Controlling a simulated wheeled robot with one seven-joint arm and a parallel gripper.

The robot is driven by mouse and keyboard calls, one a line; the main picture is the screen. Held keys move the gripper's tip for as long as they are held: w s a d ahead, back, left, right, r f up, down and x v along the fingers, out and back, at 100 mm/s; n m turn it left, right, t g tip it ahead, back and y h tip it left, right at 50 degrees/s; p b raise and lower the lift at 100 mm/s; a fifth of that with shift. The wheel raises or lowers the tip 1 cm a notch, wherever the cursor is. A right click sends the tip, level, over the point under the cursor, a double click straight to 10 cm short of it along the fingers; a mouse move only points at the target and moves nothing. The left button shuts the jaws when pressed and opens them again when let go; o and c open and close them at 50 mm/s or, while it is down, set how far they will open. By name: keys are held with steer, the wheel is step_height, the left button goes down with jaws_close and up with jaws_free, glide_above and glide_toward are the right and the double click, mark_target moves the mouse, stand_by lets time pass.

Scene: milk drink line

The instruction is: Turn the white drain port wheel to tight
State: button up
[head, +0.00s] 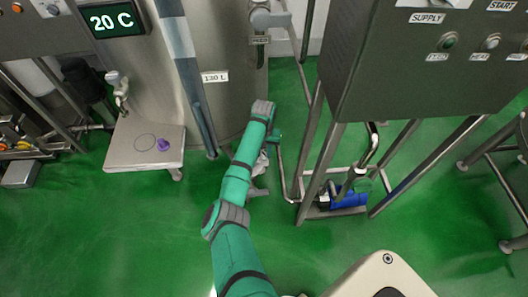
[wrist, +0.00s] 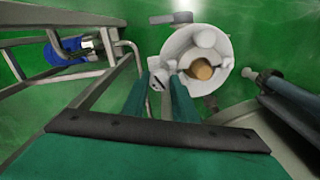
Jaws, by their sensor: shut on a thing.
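The white drain port wheel (wrist: 213,46) shows in the wrist view, with rounded lobes on its rim and a brownish round centre. My gripper (wrist: 160,82) has its two teal fingers at the wheel's lower left edge, shut on a part of the rim. The fingers hide some of that edge. I see no mark that tells how tight the wheel is. In the head view my arm reaches down beside the steel tank (head: 228,105) and covers most of the wheel and the fingertips.
A grey control cabinet (head: 420,65) on steel legs stands right of my arm, with a blue pump (head: 348,196) beneath it. A small platform (head: 125,150) with a purple object (head: 163,145) stands to the left. Green floor is open in front.

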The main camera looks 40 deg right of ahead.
steer(key=shift+m, duration=0.4)
steer(key=m, duration=0.4)
steer(key=shift+a+m, duration=0.1)
steer(key=shift+m, duration=0.2)
steer(key=m, duration=0.6)
steer(key=shift+m, duration=0.3)
steer(key=m, duration=1.1)
steer(key=shift+w+m, duration=0.15)
steer(key=shift+m, duration=0.25)
steer(key=o, duration=1)
steer(key=shift+o, duration=0.2)
